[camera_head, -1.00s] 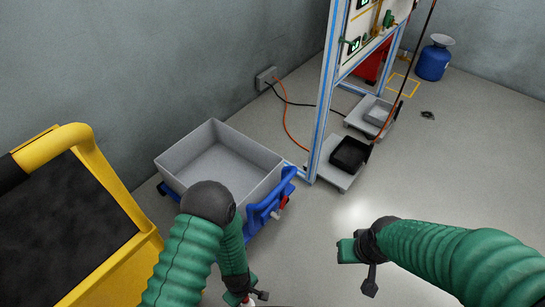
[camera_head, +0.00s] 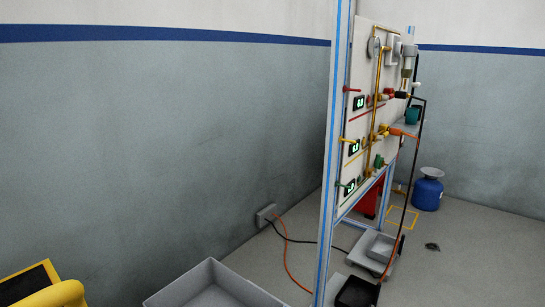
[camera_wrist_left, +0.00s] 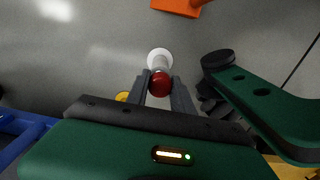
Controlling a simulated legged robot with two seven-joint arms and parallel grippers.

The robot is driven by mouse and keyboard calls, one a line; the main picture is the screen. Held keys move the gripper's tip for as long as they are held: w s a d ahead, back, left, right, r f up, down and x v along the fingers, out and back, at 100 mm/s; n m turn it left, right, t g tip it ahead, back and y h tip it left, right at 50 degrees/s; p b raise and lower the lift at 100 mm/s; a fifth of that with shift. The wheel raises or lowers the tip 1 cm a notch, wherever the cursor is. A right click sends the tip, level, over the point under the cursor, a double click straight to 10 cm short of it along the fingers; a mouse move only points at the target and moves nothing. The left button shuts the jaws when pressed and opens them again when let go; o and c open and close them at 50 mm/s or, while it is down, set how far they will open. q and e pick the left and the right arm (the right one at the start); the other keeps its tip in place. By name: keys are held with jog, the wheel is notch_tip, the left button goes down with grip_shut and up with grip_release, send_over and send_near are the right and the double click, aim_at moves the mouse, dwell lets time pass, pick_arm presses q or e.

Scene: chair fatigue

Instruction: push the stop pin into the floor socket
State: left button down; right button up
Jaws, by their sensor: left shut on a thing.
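In the left wrist view, my left gripper (camera_wrist_left: 159,92) is shut on a pin with a round red head (camera_wrist_left: 160,84), which I take to be the stop pin. A pale round end or collar (camera_wrist_left: 160,58) shows just beyond the red head. The rest of the pin is hidden. The head view shows neither of my grippers. A small dark fitting (camera_head: 432,246) lies on the floor at the right of the head view; I cannot tell whether it is the floor socket.
The panel frame (camera_head: 328,190) stands right of centre, with gauges and valves. A grey bin (camera_head: 215,287) is at the bottom. A yellow-framed cart (camera_head: 62,294) is at lower left. A blue canister (camera_head: 427,192) stands at right. Cables cross the floor by the wall box (camera_head: 267,215).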

pick_arm(q)
jog(key=shift+r+p, duration=2.55)
jog(key=shift+r, duration=0.15)
notch_tip(320, 180, up, 4)
jog(key=p, duration=0.4)
jog(key=shift+r, duration=0.1)
jog(key=w+a+m+b, duration=0.1)
jog(key=w+a+m, duration=0.2)
jog(key=w, duration=0.3)
jog(key=w+a+r+m+b, duration=0.1)
jog(key=w+a+m+b, duration=0.1)
jog(key=w, duration=0.5)
jog(key=shift+a+r+m, duration=0.25)
jog(key=shift+a+m, duration=0.25)
jog(key=shift+a, duration=0.1)
